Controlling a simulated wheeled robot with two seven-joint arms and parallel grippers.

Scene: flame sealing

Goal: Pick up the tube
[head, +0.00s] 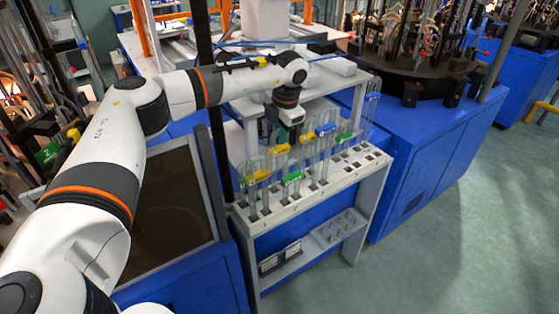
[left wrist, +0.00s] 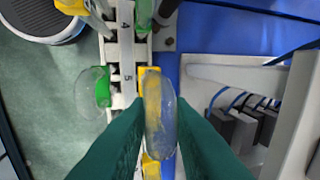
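Several clear glass tubes with yellow, green and blue labels stand in a white rack (head: 283,212) in the head view. My left gripper (head: 270,132) is behind the left part of this row, pointing down, its fingers partly hidden by the tubes. In the left wrist view its two dark green fingers (left wrist: 160,108) lie on either side of a clear tube (left wrist: 161,122) with a yellow tint. Narrow gaps seem to show beside this tube, so the fingers look open around it, apart from the glass. My right gripper is in neither view.
Green-labelled (left wrist: 103,87) and yellow-labelled (left wrist: 72,6) tubes are close by in the left wrist view. A white shelf frame (head: 358,100) stands behind the rack. Empty rack slots are at the right end. A lower shelf (head: 335,228) holds small items.

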